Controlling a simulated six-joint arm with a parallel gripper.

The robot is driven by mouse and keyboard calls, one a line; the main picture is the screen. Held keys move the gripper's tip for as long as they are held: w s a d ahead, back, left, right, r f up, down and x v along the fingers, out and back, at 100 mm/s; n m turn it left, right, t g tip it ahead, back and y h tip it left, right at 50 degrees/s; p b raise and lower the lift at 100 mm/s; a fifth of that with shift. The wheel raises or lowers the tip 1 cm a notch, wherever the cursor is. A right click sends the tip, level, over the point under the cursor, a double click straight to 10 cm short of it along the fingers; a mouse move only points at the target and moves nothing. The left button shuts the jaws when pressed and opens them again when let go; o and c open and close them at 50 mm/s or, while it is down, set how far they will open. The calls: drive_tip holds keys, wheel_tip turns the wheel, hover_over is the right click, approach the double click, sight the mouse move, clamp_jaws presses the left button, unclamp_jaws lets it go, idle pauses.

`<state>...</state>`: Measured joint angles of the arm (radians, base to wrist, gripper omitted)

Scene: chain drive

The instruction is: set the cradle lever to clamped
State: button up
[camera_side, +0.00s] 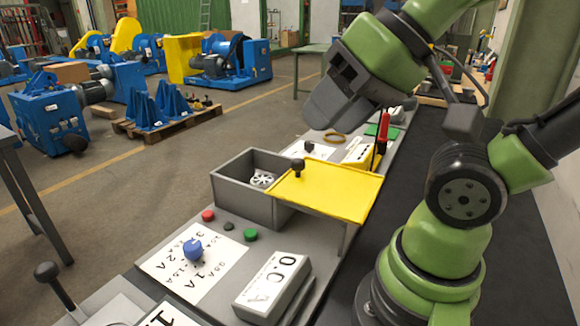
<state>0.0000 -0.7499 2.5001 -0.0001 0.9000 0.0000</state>
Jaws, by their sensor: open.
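A lever with a dark ball knob (47,272) rises at the lower left edge, leaning to the left from a pale base that the frame cuts off. A second, small dark knob (309,146) stands on a white labelled plate behind the grey box. I cannot tell for sure which of these is the cradle lever, and no clamped marking is readable. My gripper (326,112) hangs above the far part of the bench, pointing down and left, open. It is apart from both knobs, and nothing shows in it; its fingertips are hard to make out.
A grey open box (247,205) holds a sprocket-like wheel (262,180). A yellow plate (330,192) with a dark knob adjoins it on the right. In front are a blue dial (193,249), several buttons and a display box (272,288). A red-handled tool (384,125) stands behind.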

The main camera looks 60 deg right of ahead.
drive_tip(key=shift+w+d, duration=0.1)
drive_tip(key=c, duration=0.3)
drive_tip(key=w+d+h, duration=0.2)
drive_tip(key=w+d, duration=0.1)
drive_tip(key=d, duration=0.1)
drive_tip(key=w+d+r+h, duration=0.1)
drive_tip(key=w+d+h, duration=0.1)
drive_tip(key=w+d, duration=0.1)
drive_tip(key=w+d+n+h, duration=0.1)
drive_tip(key=w+d+h, duration=0.1)
drive_tip(key=d, duration=0.3)
drive_tip(key=shift+w+d+r+t, duration=0.25)
drive_tip(key=shift+w+r+t, duration=0.05)
drive_tip(key=shift+w+t, duration=0.1)
clamp_jaws()
drive_tip(key=w+d+f+n, duration=0.3)
drive_tip(key=d+f+n, duration=0.1)
drive_tip(key=d, duration=0.4)
drive_tip(key=w+d+f+n, duration=0.3)
drive_tip(key=d+f+n, duration=0.1)
drive_tip(key=d, duration=0.4)
drive_tip(key=s+d+f+n+y, duration=0.3)
drive_tip(key=s+f+n+y, duration=0.1)
drive_tip(key=f, duration=0.8)
drive_tip(key=shift+s+g, duration=0.3)
drive_tip(key=shift+s, duration=0.4)
